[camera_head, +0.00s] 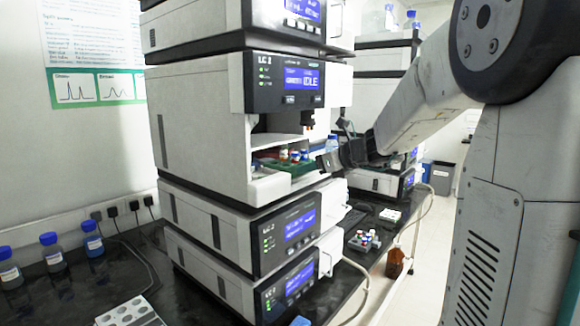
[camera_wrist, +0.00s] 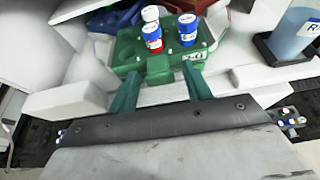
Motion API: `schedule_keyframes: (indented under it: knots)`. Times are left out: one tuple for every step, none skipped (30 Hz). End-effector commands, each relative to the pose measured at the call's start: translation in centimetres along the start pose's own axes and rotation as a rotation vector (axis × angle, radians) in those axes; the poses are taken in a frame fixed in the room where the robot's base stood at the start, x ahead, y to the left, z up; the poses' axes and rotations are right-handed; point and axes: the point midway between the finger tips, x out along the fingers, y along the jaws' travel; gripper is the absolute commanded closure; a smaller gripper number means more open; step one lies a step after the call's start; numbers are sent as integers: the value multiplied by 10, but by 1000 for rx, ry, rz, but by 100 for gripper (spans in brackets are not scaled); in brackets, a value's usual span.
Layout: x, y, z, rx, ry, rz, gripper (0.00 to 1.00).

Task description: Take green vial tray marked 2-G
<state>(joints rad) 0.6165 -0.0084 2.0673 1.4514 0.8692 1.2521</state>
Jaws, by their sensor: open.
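The green vial tray (camera_wrist: 130,48) sits inside the open bay of the LC 2 unit (camera_head: 284,84). A label on its front right, partly readable as 2-G, shows in the wrist view. Vials (camera_wrist: 187,28) with blue and white caps stand in it. In the head view the tray (camera_head: 292,168) shows low in the bay opening. My gripper (camera_wrist: 163,80) is open, its two fingers apart and pointing at the tray's front edge; I cannot tell if they touch it.
A red tray (camera_wrist: 192,5) and a blue one (camera_wrist: 112,20) lie behind the green tray. A blue-liquid container (camera_wrist: 290,38) stands to the right. The bay's white walls are close around.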

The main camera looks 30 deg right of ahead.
Motion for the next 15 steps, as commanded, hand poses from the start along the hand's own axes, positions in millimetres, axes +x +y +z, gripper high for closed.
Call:
schedule_keyframes:
  knots:
    - [1, 0, 0, 0, 0, 0, 51]
    - [1, 0, 0, 0, 0, 0, 51]
    - [1, 0, 0, 0, -1, -1, 51]
    - [1, 0, 0, 0, -1, -1, 51]
    - [1, 0, 0, 0, -1, -1, 51]
    - [1, 0, 0, 0, 0, -1, 56]
    - [1, 0, 0, 0, 0, -1, 65]
    - [0, 0, 0, -1, 0, -1, 73]
    - [0, 0, 0, -1, 0, -1, 84]
    - [0, 0, 0, -1, 0, -1, 93]
    - [0, 0, 0, -1, 0, -1, 93]
    - [0, 0, 0, -1, 0, -1, 93]
    - [0, 0, 0, -1, -1, -1, 93]
    - [0, 0, 0, -1, -1, -1, 93]
    - [0, 0, 0, -1, -1, -1, 93]
